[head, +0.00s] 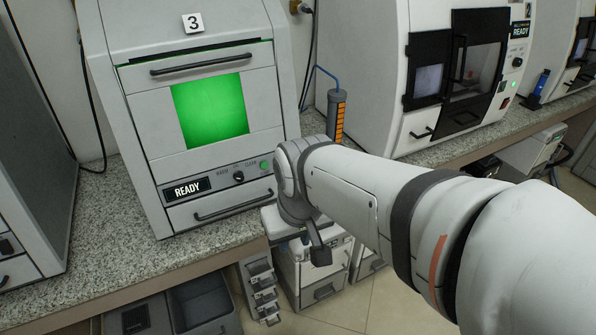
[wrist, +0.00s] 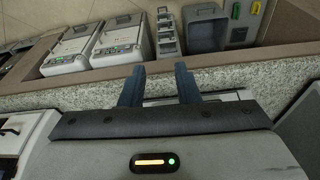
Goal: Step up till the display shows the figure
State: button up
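A grey machine (head: 150,140) marked 3 stands on the speckled counter in the head view. Its small black display (head: 187,188) reads READY. To the right of the display are a dark knob (head: 239,177) and a round green button (head: 265,165). A bright green window (head: 210,112) is above them. My gripper (head: 320,252) hangs to the right of this machine, low and apart from the controls. In the wrist view, my gripper (wrist: 158,82) has its two fingers spread with nothing between them, over the counter edge. No figure shows on the display.
A second white machine (head: 375,75), its display also reading READY, stands to the right. An orange-marked cylinder (head: 337,115) with a blue tube is between them. Below the counter (head: 100,255) are grey bins (head: 200,300) and white boxes (wrist: 120,40).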

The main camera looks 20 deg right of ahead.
grip_shut()
dwell(0.6)
